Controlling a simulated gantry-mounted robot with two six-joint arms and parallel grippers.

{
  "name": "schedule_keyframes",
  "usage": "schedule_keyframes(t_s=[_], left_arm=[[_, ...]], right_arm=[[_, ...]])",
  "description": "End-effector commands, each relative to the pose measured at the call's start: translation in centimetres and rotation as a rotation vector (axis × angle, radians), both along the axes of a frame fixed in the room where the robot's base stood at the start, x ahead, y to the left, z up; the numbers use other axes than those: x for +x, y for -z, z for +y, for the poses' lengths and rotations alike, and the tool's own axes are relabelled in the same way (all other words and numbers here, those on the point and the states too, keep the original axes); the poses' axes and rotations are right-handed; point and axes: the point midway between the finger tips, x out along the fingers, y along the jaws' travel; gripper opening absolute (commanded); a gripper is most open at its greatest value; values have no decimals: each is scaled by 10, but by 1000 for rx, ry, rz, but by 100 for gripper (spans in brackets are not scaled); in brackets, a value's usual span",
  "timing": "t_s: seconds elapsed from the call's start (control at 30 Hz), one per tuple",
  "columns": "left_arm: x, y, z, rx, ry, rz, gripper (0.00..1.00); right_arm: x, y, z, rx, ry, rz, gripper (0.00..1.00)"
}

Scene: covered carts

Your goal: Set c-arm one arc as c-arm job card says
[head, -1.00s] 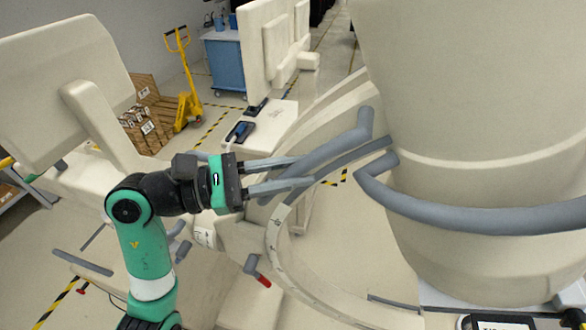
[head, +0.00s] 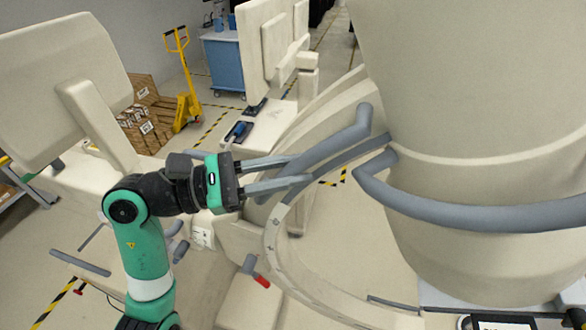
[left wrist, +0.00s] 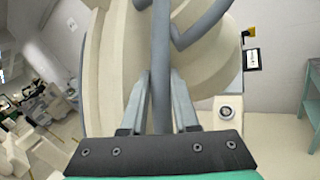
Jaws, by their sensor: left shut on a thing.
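The C-arm's pale curved arc (head: 283,270) sweeps across the middle of the head view, with small scale marks along its edge. A thick grey handle bar (head: 338,146) stands off it. My left gripper (head: 305,169) is shut on this bar, one finger on each side. In the left wrist view the bar (left wrist: 161,60) runs upright between the two fingers (left wrist: 160,100). The large pale drum-shaped head (head: 480,110) has a curved grey rail (head: 470,214) around it. A card or screen (head: 503,324) at the bottom edge is cut off and unreadable. My right gripper is not in view.
A pale monitor panel (head: 60,85) stands left of my arm. A red-tipped lever (head: 262,282) sticks out below the arc. A yellow pallet truck (head: 185,85), boxes (head: 143,122) and a blue cart (head: 226,62) stand at the back. Floor between them is clear.

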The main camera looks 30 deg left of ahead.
Motion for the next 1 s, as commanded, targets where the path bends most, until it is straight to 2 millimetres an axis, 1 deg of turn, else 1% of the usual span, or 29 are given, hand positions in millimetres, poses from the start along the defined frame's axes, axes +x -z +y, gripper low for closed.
schedule_keyframes(t_s=[0.03,0.37,0.4,0.43,0.47,0.77,0.87,1.0], left_arm=[[1,11,5,0,-9,15,0],[1,13,8,-3,-11,19,0],[1,13,8,-3,-11,18,32],[1,13,8,-4,-11,17,38],[1,12,7,-3,-11,17,41],[0,11,8,-4,-9,11,41],[-3,11,11,-4,-9,10,41],[-12,12,22,-5,-11,9,41]], right_arm=[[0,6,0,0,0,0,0],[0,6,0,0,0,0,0],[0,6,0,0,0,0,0],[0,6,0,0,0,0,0],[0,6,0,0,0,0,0],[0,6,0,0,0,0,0],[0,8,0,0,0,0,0],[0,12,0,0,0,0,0]])
